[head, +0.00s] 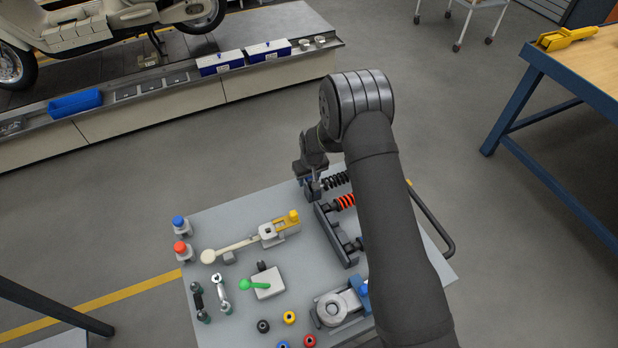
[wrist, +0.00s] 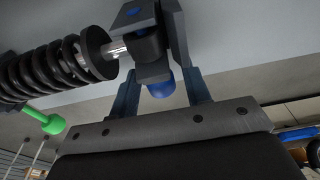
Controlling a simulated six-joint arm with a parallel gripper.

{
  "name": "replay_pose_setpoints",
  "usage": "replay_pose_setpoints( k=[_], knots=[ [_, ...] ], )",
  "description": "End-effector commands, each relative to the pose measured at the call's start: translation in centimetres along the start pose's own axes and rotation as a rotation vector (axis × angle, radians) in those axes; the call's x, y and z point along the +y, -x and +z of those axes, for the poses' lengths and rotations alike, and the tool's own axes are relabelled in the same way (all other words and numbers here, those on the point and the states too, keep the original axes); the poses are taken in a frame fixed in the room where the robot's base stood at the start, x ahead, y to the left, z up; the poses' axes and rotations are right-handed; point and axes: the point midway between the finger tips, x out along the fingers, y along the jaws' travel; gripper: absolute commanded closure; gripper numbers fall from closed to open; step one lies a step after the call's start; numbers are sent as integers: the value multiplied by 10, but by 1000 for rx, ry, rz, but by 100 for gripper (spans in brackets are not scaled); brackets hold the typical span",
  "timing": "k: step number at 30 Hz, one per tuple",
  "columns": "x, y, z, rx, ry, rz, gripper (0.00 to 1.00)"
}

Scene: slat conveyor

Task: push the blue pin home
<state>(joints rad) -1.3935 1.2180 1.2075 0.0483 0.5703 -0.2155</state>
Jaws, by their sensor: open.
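The blue pin (wrist: 161,84) shows in the wrist view as a rounded blue head, sticking out of a dark bracket (wrist: 152,50) that holds the end of a black-spring shock absorber (wrist: 62,66). My gripper (wrist: 158,58) is open, with one finger on each side of the bracket and the pin head between them. I cannot tell whether the fingers touch the bracket. In the head view my gripper (head: 309,182) is at the far edge of the grey cart top, by the black-spring shock (head: 335,180). The pin is hard to make out there.
On the grey cart top (head: 215,240) are a red-spring shock (head: 346,201), a yellow-ended lever (head: 292,217), a green-handled clamp (head: 268,284) and several coloured bushings (head: 289,317). My arm covers the cart's right side. A conveyor (head: 150,118) runs behind; open floor lies between.

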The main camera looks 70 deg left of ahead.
Motion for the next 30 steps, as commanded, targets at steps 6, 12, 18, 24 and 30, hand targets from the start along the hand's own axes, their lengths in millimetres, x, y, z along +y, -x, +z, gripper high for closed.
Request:
replay_pose_setpoints(
  k=[6, 12, 18, 24, 30],
  knots=[
    [0, 21, -4, 4, 0, 1, 56],
    [0, 45, -8, 4, 0, 1, 56],
    [0, 65, -10, 2, 0, 0, 56],
    [0, 70, -11, 2, 0, 0, 56],
    [0, 69, -11, 2, 0, 0, 56]
  ],
)
